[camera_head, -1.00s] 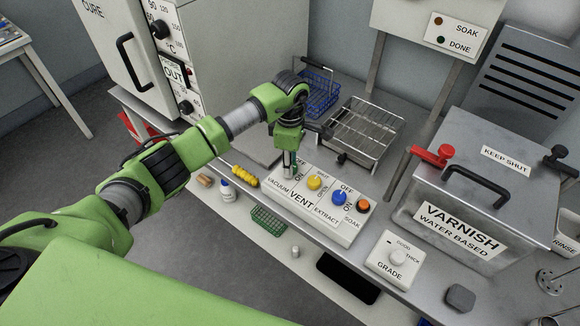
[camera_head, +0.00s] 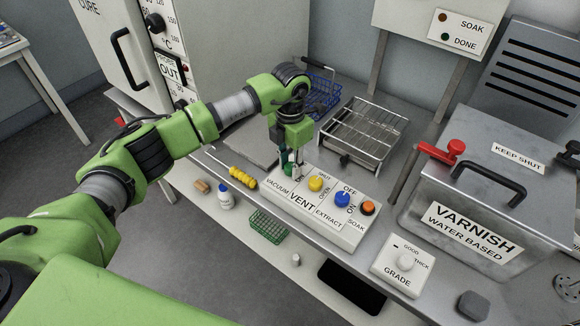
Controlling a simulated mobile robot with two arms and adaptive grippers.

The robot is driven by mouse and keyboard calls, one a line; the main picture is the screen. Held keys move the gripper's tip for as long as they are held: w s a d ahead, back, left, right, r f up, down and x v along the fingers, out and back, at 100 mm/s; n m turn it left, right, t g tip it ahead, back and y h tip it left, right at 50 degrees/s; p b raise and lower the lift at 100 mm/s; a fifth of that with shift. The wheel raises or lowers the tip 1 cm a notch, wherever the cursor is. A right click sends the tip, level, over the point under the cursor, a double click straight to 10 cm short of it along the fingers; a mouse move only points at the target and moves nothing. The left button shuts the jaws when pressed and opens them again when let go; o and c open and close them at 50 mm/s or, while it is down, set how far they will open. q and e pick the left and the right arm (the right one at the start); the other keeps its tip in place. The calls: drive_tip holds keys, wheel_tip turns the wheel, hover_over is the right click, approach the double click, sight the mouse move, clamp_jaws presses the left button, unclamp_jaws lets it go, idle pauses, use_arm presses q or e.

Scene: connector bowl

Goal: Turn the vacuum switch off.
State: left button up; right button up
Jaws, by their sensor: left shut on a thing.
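The switch panel (camera_head: 313,215) is a white sloped box on the bench, labelled VACUUM, VENT, EXTRACT and SOAK. It carries a yellow knob (camera_head: 317,184), a blue knob (camera_head: 343,199) and an orange button (camera_head: 367,208). My left gripper (camera_head: 290,170) points down at the VACUUM end of the panel. It is shut on the green vacuum switch (camera_head: 287,169), which is mostly hidden by the fingers. The on and off marks beside that switch are largely covered, so its setting cannot be told. My right gripper is not in view.
A wire rack (camera_head: 362,134) and a blue basket (camera_head: 318,95) stand behind the panel. The varnish tank (camera_head: 432,197) with a red handle and the GRADE dial box (camera_head: 398,270) are at the right.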

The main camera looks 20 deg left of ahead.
use_arm(q)
drive_tip(key=shift+n+b, duration=0.6)
drive_tip(key=shift+n, duration=1.6)
drive_tip(key=shift+r, duration=0.1)
drive_tip(key=o, duration=1.1)
wheel_tip(320, 180, up, 12)
drive_tip(key=shift+f, duration=0.1)
